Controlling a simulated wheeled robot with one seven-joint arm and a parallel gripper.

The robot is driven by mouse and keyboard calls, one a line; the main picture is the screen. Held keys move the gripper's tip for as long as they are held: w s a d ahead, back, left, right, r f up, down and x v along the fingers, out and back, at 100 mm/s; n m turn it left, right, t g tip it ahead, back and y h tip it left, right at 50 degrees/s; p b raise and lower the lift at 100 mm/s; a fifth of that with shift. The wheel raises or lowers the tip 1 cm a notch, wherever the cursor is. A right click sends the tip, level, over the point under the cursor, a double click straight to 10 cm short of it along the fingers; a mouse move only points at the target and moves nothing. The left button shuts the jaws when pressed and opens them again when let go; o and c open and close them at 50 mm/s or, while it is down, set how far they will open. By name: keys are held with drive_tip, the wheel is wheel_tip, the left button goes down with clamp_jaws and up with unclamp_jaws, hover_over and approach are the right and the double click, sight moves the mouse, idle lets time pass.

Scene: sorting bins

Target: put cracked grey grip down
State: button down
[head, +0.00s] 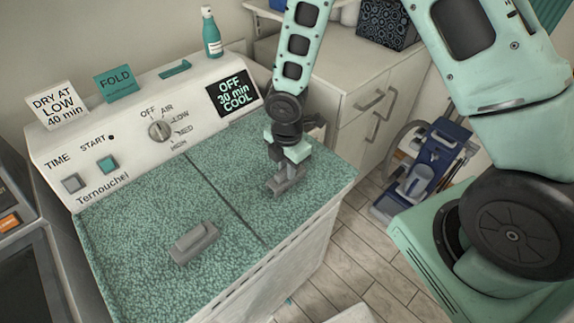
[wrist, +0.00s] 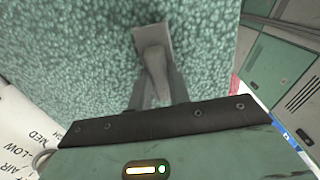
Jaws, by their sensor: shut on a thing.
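My gripper (head: 284,168) is over the right half of the dryer's speckled green top (head: 240,165). It is shut on a grey grip (head: 287,185), which is low over the top; I cannot tell if it touches. In the wrist view the grey grip (wrist: 152,45) sticks out beyond my fingers (wrist: 158,88), with the speckled top behind it. No crack can be made out at this size. A second grey block-like piece (head: 193,243) lies on the left half of the top, apart from my gripper.
The control panel (head: 150,125) with dial and signs stands along the back of the top. A green bottle (head: 211,32) stands on it. Cabinets (head: 350,85) and a blue cart (head: 430,165) are to the right. Much of the speckled top is clear.

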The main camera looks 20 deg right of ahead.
drive_tip(key=c, duration=1.3)
unclamp_jaws()
drive_tip(key=shift+f, duration=0.1)
wheel_tip(320, 180, up, 12)
drive_tip(key=s+a+r+m, duration=0.3)
drive_tip(key=s+r+m, duration=0.2)
drive_tip(key=s, duration=0.5)
drive_tip(key=s+a+r+m, duration=0.3)
drive_tip(key=s+r+m, duration=0.2)
drive_tip(key=s+m, duration=0.4)
drive_tip(key=shift+s+a+r+y, duration=0.2)
drive_tip(key=shift+s+r+y, duration=0.1)
drive_tip(key=shift+s, duration=0.25)
